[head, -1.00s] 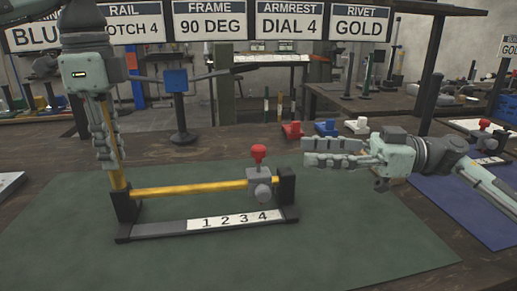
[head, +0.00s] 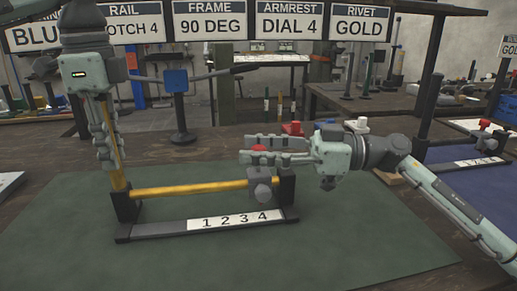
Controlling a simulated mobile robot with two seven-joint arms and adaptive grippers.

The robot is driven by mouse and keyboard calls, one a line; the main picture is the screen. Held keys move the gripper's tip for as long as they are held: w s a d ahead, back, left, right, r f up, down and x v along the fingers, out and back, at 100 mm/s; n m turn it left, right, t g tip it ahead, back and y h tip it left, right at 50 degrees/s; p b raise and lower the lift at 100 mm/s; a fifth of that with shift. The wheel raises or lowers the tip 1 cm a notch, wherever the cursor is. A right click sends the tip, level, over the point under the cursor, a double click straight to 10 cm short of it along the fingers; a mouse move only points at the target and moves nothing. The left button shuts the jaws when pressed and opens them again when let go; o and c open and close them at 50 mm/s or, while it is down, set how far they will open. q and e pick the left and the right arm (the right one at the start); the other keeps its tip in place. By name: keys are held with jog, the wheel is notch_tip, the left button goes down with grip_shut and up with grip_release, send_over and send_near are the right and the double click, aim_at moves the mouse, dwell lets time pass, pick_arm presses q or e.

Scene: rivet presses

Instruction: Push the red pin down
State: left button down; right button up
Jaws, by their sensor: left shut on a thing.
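The red pin (head: 258,149) stands on the grey slider block (head: 262,188) at the right end of a yellow rail (head: 190,190). Its head shows between the fingers of my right gripper (head: 252,150), which lies level across it from the right. The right fingers are apart; I cannot tell whether they touch the pin. The pin's stem is mostly hidden by the lower finger. My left gripper (head: 107,155) points down and is shut on the upright yellow post (head: 118,178) at the rail's left end.
The frame's base carries a 1-2-3-4 scale (head: 235,219) and lies on a green mat (head: 330,240). A red block (head: 292,128) and a white block (head: 357,125) stand behind my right gripper. The mat's front is clear. A blue mat (head: 480,205) lies at right.

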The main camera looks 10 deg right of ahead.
grip_shut()
jog(key=shift+f, duration=1.15)
jog(key=shift+c, duration=1)
grip_release()
jog(key=o, duration=0.3)
jog(key=shift+r, duration=0.1)
jog(key=shift+d, duration=0.1)
jog(key=v, duration=1.2)
